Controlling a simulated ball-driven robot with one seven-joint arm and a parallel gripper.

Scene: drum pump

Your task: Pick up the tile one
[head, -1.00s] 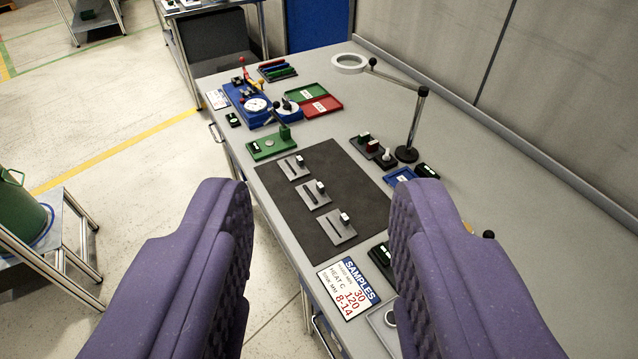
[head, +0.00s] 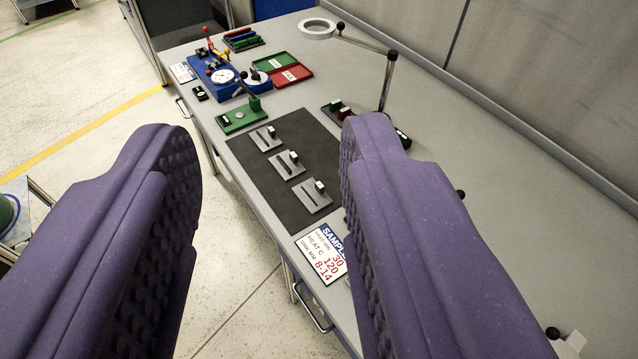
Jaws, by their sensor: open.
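Three small grey tiles lie in a slanting row on a dark mat (head: 235,160) on the workbench: a far tile (head: 262,141), a middle tile (head: 283,168) and a near tile (head: 314,203). Each has a dark slot and a small block with a pale face at its right end. I cannot read any number, so I cannot tell which is tile one. My gripper (head: 268,135) has two purple padded fingers, wide apart with nothing between them. The tiles show between the fingers, well beyond and below them. The right finger covers the mat's right part.
A SAMPLES card (head: 323,256) lies nearer than the mat, partly behind the right finger. A green fixture (head: 240,117), blue gauge unit (head: 218,77), red tray (head: 290,75) and ring lamp (head: 318,28) stand farther back. The bench's right side is largely clear.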

